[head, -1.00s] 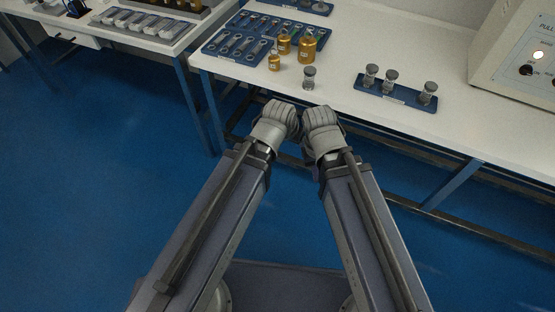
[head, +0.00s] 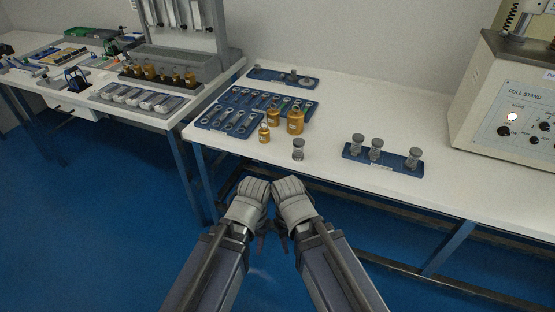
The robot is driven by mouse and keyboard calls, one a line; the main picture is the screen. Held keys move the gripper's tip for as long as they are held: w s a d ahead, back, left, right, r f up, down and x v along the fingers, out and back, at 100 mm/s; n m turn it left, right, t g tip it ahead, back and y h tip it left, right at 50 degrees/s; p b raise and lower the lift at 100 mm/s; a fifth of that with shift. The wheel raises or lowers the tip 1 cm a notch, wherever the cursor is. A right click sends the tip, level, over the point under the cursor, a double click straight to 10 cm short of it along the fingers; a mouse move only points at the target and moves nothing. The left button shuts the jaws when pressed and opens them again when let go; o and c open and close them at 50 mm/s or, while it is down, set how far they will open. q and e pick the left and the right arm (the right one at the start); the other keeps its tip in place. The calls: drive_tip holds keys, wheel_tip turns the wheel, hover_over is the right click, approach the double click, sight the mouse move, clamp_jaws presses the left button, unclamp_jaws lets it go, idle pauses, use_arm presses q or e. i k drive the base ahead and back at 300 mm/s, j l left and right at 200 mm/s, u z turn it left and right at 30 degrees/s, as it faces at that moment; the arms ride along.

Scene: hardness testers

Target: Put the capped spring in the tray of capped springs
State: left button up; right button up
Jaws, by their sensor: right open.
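A single grey capped spring (head: 298,149) stands upright on the white table near its front edge. To its right is a blue tray (head: 396,163) with three similar grey capped springs standing in it, with a gap between the middle and right ones. My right gripper (head: 283,241) is open, in front of and below the table edge, apart from the spring. My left gripper (head: 261,242) hangs close beside it; its fingers are dark and small, and I cannot tell whether they are open.
A pull-stand tester (head: 505,105) stands at the right. A second bench (head: 60,98) is at the left. The tabletop between spring and tray is clear.

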sight(391, 162)
drive_tip(key=l+u, duration=0.15)
drive_tip(key=u, duration=0.3)
drive_tip(key=l+u, duration=0.15)
drive_tip(key=u, duration=0.35)
drive_tip(key=l+u, duration=0.15)
drive_tip(key=u, duration=0.3)
drive_tip(key=k+l+u, duration=0.3)
drive_tip(key=l, duration=0.15)
drive_tip(key=k+l+u, duration=0.3)
drive_tip(key=l, duration=0.15)
drive_tip(key=i+l, duration=0.05)
drive_tip(key=i, duration=0.05)
